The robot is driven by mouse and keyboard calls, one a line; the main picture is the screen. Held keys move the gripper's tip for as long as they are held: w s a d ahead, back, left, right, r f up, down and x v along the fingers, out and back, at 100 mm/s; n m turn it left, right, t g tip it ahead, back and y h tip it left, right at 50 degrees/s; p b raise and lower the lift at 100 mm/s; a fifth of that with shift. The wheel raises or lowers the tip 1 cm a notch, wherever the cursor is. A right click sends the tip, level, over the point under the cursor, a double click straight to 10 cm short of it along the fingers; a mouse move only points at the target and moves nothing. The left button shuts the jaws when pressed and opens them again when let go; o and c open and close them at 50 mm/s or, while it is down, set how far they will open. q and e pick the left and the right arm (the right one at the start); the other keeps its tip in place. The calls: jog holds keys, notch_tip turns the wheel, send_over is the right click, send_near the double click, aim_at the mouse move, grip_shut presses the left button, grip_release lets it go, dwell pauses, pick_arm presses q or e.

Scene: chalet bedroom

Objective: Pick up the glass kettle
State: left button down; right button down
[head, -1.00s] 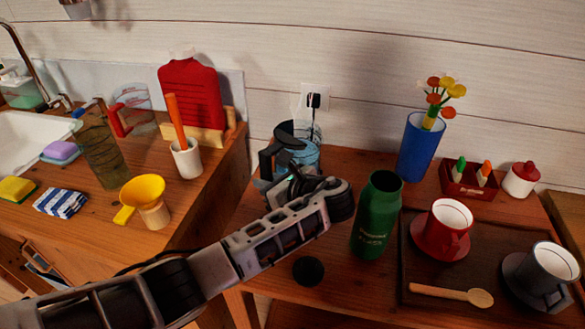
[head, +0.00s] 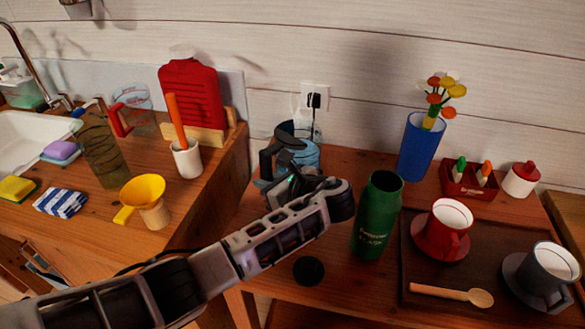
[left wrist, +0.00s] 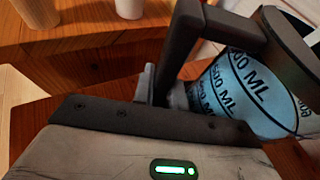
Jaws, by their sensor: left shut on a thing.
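The glass kettle (head: 306,154) stands at the back left of the wooden table, near the wall. It has a bluish clear body and a dark lid and handle. My left gripper (head: 275,178) is at its handle side, and my arm hides the lower part of the kettle. In the left wrist view the kettle's body (left wrist: 235,92) shows volume marks, and its dark handle (left wrist: 182,45) runs down to my left gripper (left wrist: 155,95), which is shut on it. The fingertips are mostly hidden. My right gripper is not in view.
A green bottle (head: 378,215) stands just right of my left arm. A blue vase with flowers (head: 418,150) stands behind it. A dark tray (head: 420,278) with a red cup (head: 443,232) and a grey cup (head: 545,275) lies at right. A black round lid (head: 308,270) lies in front.

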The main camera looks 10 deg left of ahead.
pick_arm(q)
jog(key=shift+w+r, duration=0.1)
jog(key=shift+r, duration=0.15)
